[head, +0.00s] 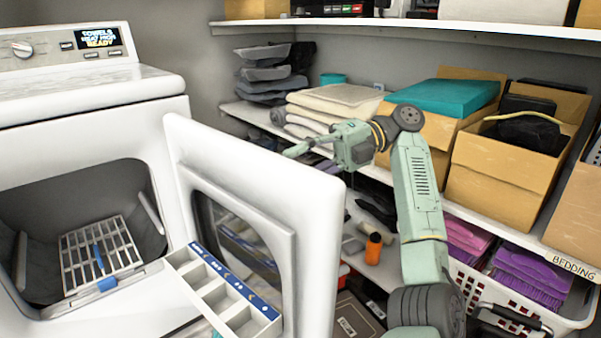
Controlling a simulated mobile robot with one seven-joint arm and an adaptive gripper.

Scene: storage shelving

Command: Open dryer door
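The white dryer (130,160) stands at the left with its drum opening uncovered. Its white door (235,160) is swung well out to the right, inner side with a dark window facing the opening. My gripper (296,150) is on the far, outer side of the door, just past its top edge, with its fingers pointing left. The fingers look thin and partly overlap, so their gap is unclear. I cannot tell whether they touch the door. Nothing shows held in them. The door's outer face is hidden.
A grey rack (100,255) lies in the drum. A compartmented tray (225,295) with a blue edge is at the door's lower inner side. Behind my arm are shelves with folded towels (335,100), cardboard boxes (510,165), an orange bottle (373,248) and a white laundry basket (500,295).

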